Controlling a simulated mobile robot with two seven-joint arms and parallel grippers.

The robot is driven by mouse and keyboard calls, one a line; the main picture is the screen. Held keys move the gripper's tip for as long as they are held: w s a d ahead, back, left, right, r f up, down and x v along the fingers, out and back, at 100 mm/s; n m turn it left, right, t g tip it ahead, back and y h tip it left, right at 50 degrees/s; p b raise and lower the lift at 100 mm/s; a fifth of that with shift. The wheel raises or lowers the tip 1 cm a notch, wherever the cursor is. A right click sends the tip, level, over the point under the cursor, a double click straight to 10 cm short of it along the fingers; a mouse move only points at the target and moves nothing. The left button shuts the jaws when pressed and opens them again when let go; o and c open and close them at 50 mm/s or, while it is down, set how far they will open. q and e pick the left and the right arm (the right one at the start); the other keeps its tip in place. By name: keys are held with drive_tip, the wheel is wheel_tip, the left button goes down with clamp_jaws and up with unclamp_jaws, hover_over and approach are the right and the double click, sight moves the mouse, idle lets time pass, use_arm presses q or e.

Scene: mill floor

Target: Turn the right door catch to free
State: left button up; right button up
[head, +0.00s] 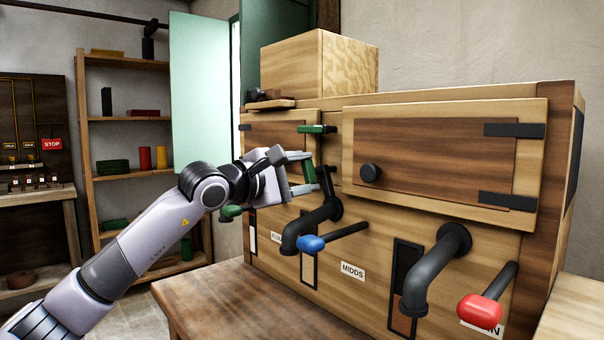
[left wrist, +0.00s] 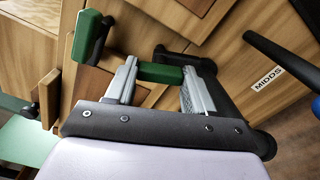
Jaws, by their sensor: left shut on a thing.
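The right door (head: 440,150) is a closed wooden panel with a black knob (head: 371,172). Two green-handled catches sit at the post between the left and right doors. The upper catch (head: 317,129) lies level, with nothing on it; it also shows in the left wrist view (left wrist: 87,35). My left gripper (head: 311,172) is at the lower catch, its fingers above and below. It is shut on that catch's green handle (left wrist: 160,72), which stands roughly upright between the fingers. The gripper partly hides this catch in the head view. My right gripper is not in view.
Black elbow pipes (head: 435,268) stick out below the doors. A blue-handled lever (head: 311,243) is close under my gripper, and a red-handled one (head: 480,311) is at front right. A wooden table (head: 240,305) stands in front. Shelves (head: 130,120) are at the left.

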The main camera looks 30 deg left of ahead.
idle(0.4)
use_arm(q)
drive_tip(key=o, duration=1)
drive_tip(key=shift+o, duration=0.2)
drive_tip(key=b+v, duration=0.1)
drive_tip(key=v, duration=0.6)
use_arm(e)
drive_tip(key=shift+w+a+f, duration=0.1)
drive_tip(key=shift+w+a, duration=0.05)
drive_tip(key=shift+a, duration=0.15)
use_arm(q)
drive_tip(key=shift+s, duration=0.1)
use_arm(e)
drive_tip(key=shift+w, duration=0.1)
